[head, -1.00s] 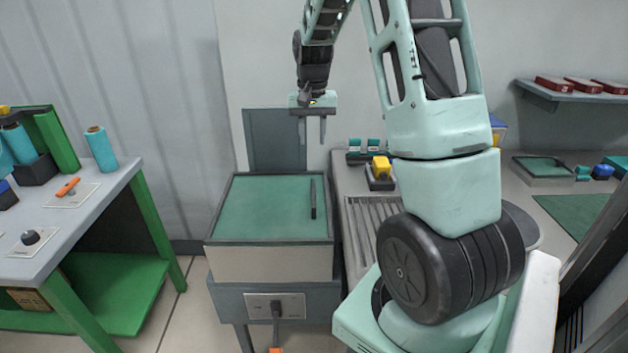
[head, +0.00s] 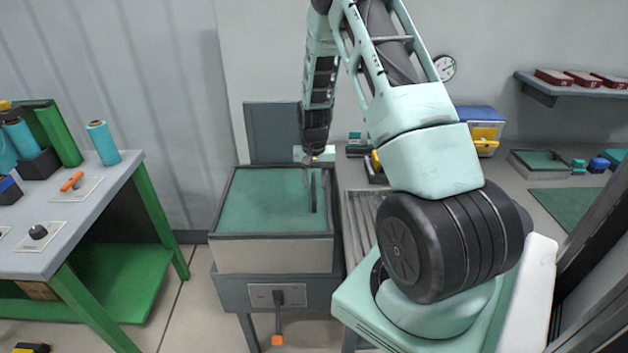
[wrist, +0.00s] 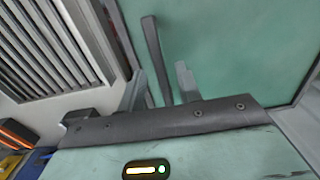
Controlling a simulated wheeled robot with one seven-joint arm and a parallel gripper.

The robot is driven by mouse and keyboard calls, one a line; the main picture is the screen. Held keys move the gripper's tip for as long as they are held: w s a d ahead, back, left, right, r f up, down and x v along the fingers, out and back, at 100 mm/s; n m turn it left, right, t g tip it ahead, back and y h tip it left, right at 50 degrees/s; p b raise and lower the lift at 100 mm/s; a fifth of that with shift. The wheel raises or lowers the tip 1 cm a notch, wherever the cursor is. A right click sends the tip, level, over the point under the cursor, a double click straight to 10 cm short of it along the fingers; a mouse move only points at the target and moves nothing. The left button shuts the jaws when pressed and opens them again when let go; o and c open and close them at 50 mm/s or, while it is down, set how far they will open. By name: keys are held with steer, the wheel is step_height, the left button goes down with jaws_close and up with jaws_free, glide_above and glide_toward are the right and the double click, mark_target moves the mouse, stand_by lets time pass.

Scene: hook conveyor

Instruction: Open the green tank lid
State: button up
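The green tank lid (head: 262,205) lies flat and closed on top of a pale box-shaped tank (head: 275,255). A dark bar handle (head: 313,195) stands near the lid's right side. My gripper (head: 316,175) is over the lid's right rear part, close to the handle. In the wrist view, my gripper (wrist: 161,85) has its two fingers apart. The handle (wrist: 152,55) shows between them, over the green lid (wrist: 230,45). I cannot tell whether a finger touches it.
A slatted metal surface (wrist: 48,45) lies right beside the tank. A panel with a lever (head: 277,296) is on the tank stand's front. A green-legged workbench (head: 95,205) stands at left, with clear floor between. A grey panel (head: 271,132) stands behind the tank.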

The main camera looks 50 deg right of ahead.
steer(key=shift+f, duration=0.55)
jaws_close()
